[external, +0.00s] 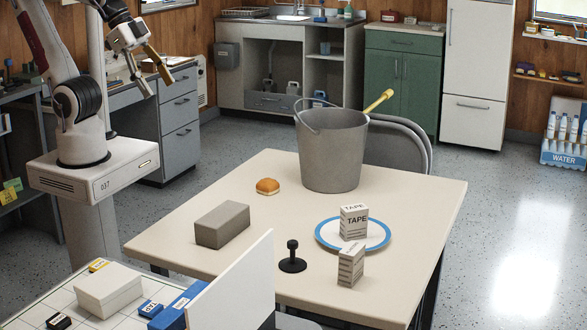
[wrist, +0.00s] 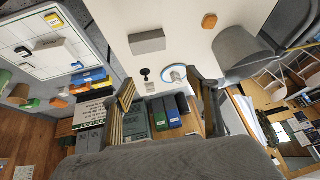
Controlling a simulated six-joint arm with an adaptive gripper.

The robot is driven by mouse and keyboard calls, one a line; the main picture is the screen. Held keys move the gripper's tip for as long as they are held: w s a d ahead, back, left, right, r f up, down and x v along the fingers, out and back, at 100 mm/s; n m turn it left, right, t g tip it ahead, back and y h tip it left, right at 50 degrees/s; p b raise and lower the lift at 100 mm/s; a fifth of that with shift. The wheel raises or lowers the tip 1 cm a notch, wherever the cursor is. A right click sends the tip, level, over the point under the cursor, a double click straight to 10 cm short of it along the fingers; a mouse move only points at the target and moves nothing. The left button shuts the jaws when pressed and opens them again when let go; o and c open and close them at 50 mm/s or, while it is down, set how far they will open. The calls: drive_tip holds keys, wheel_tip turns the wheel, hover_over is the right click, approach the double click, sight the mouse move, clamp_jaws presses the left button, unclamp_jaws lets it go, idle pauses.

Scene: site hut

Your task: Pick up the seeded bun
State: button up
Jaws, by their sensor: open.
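The seeded bun (external: 267,186) is a small golden-brown bun lying on the cream table, left of the big grey bucket. It also shows in the wrist view (wrist: 209,21) near the top, right of centre. Seeds are too small to make out. My gripper (external: 160,90) is open and empty, raised high at the upper left, well apart from the bun. In the wrist view its two fingers (wrist: 163,84) stand wide apart, with nothing between them at the tips.
The tall grey bucket (external: 332,150) with a yellow handle sticking out stands right of the bun. A grey block (external: 222,225) lies in front. A blue-rimmed plate (external: 325,237), tape boxes (external: 351,265) and a black stamp-like object (external: 292,262) stand nearer. Table around the bun is clear.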

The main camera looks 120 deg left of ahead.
drive_tip(key=w+a+f+m+t+y, duration=0.1)
drive_tip(key=w+a+f+y, duration=0.1)
drive_tip(key=w+a, duration=0.7)
drive_tip(key=w+a+f+y, duration=0.25)
drive_tip(key=w+a, duration=0.25)
drive_tip(key=a, duration=0.7)
drive_tip(key=w+a+f+m+t+h, duration=0.1)
drive_tip(key=w+a+f+m+h, duration=0.1)
drive_tip(key=a+f, duration=0.8)
drive_tip(key=s+f+t+h, duration=0.1)
drive_tip(key=s+f+h, duration=0.1)
drive_tip(key=f, duration=0.3)
drive_tip(key=s+f+t+h, duration=0.2)
drive_tip(key=s+f, duration=0.1)
drive_tip(key=f, duration=0.3)
drive_tip(key=s+d+f+t+h, duration=0.1)
drive_tip(key=s+f+h, duration=0.1)
drive_tip(key=f, duration=0.3)
drive_tip(key=shift+s+f, duration=0.3)
drive_tip(key=shift+s, duration=0.3)
drive_tip(key=shift+s+d+f+t+h, duration=0.35)
drive_tip(key=shift+s+d+t, duration=0.15)
drive_tip(key=shift+s+t, duration=0.15)
drive_tip(key=shift+r, duration=0.1)
drive_tip(key=shift+w, duration=0.1)
drive_tip(key=shift+x, duration=1.25)
